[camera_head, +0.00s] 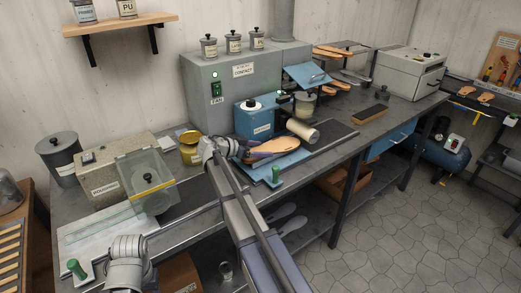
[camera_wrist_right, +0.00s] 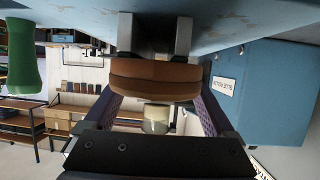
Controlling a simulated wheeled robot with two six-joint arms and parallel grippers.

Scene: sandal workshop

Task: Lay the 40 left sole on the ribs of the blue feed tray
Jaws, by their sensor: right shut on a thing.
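The tan sole (camera_head: 278,145) is held above the blue feed tray (camera_head: 250,172) on the bench in the head view. My right gripper (camera_head: 258,153) is shut on the sole's near end. In the right wrist view, the brown sole (camera_wrist_right: 155,80) shows end-on between the two purple-sided fingers of my right gripper (camera_wrist_right: 155,100). Two grey rib-like pieces (camera_wrist_right: 183,36) adjoin it on the blue tray surface (camera_wrist_right: 75,25). I cannot tell whether the sole touches them. The size mark cannot be read.
A green handle (camera_head: 276,173) stands at the tray's front. A blue machine (camera_head: 258,117) and a cream roller (camera_head: 302,130) stand close behind. A yellow tin (camera_head: 190,150) and a clear-covered box (camera_head: 148,180) are to the left. Other soles (camera_head: 332,51) lie on a rack behind.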

